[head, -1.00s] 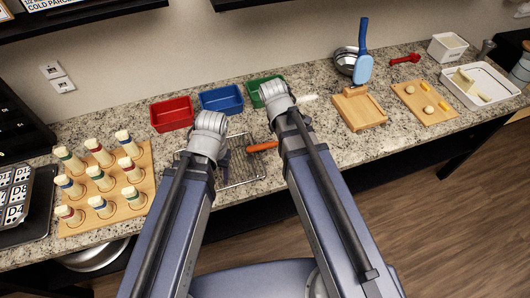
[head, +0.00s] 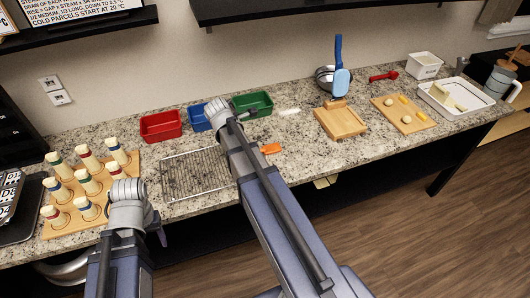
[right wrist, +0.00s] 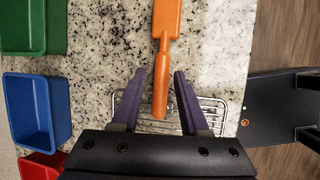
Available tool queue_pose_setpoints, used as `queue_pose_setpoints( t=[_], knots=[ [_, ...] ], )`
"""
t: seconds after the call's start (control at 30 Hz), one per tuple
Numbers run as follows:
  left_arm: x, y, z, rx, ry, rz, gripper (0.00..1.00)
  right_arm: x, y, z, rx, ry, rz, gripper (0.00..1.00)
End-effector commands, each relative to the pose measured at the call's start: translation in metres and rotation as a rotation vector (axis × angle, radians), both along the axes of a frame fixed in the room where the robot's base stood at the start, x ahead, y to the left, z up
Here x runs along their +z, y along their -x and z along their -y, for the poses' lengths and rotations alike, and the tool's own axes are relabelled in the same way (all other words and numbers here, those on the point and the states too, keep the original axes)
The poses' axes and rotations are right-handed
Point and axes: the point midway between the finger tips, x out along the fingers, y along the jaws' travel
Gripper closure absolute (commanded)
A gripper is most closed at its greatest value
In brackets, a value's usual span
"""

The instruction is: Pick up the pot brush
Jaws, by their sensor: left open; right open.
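An orange tool (head: 271,149) lies on the granite counter beside my right forearm, which hides part of it. In the right wrist view its narrow orange handle (right wrist: 161,75) points toward me, and its wider end is cut off at the top. I cannot tell whether it is the brush. My right gripper (right wrist: 160,72) is open, with its purple fingers on either side of the handle, apart from it. A blue long-handled tool (head: 339,65) with a pale blue head stands upright by a wooden block. My left gripper (head: 162,235) is open and empty near the counter's front edge; only a little shows.
A wire rack (head: 190,176) lies left of the orange tool. Red (head: 161,126), blue (head: 199,119) and green (head: 252,102) bins stand behind. A board with several shakers (head: 125,180) is at left. A wooden block (head: 341,121) and a white tray (head: 435,101) are at right.

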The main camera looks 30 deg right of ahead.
Motion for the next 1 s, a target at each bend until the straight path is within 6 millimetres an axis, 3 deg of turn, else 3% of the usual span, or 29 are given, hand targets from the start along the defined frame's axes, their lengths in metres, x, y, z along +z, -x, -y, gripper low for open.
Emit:
queue_pose_setpoints(
  t=[0.17, 0.47, 0.8, 1.0],
  knots=[
    [-0.019, 0.000, 0.000, 0.000, 0.000, 0.000, 0.41, -0.019, -0.001, 0.007, -0.003, -0.001, 0.000, 0.56],
    [-0.025, 0.000, 0.000, 0.000, 0.000, 0.000, 0.41, -0.025, 0.000, 0.012, -0.002, 0.000, 0.000, 0.56],
    [-0.062, 0.000, 0.000, 0.000, 0.000, 0.000, 0.41, -0.062, 0.000, 0.031, -0.003, -0.001, 0.000, 0.56],
    [-0.065, 0.000, 0.000, 0.000, 0.000, 0.000, 0.41, -0.065, 0.000, 0.035, -0.001, -0.001, 0.001, 0.56]
  ],
)
